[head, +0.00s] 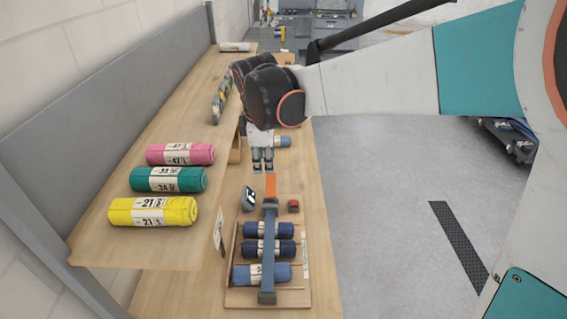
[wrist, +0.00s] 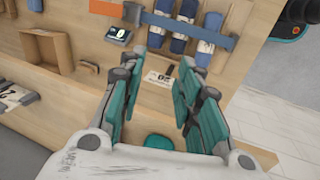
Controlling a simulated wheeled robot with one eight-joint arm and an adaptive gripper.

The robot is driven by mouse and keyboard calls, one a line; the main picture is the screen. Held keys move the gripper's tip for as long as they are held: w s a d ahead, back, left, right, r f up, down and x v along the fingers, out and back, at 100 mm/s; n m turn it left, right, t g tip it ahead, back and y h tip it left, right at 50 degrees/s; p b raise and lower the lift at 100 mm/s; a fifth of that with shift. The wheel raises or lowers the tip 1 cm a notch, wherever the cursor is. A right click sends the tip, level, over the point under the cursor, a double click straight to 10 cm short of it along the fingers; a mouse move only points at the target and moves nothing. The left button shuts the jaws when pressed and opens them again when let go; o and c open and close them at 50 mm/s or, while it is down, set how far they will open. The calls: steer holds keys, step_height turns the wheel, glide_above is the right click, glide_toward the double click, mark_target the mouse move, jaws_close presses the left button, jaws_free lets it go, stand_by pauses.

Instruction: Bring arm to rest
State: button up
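My arm reaches from the right across the upper part of the head view. My gripper (head: 262,168) hangs pointing down above the wooden bench (head: 322,250). In the wrist view, its two teal-padded fingers (wrist: 157,80) stand apart with bare wood and a small white label showing between them. The gripper is open and empty. It is apart from the rolls.
Pink (head: 180,154), teal (head: 168,180) and yellow (head: 153,212) rolls lie on the raised shelf (head: 110,250) at left. Several blue rolls (head: 262,274) lie in a tray under a blue-grey bar (head: 269,230) with an orange end.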

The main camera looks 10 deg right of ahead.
steer(key=shift+s+r, duration=0.25)
steer(key=shift+r, duration=0.05)
steer(key=s+d+f+m+t+b, duration=0.1)
steer(key=s+d+f+m+b, duration=0.3)
steer(key=s+f+b, duration=0.3)
steer(key=s+d+f+m+t+b, duration=0.1)
steer(key=s+d+f+m+b, duration=0.3)
steer(key=s+f+m+b, duration=0.2)
steer(key=s+d+f+m+t+b, duration=0.2)
steer(key=s+d+f+m+b, duration=0.2)
steer(key=s+f+b, duration=0.6)
step_height(320, 180, down, 2)
steer(key=shift+d+f+m+y+b, duration=0.1)
steer(key=shift+d+m+y+b, duration=0.2)
steer(key=shift+m+b, duration=0.7)
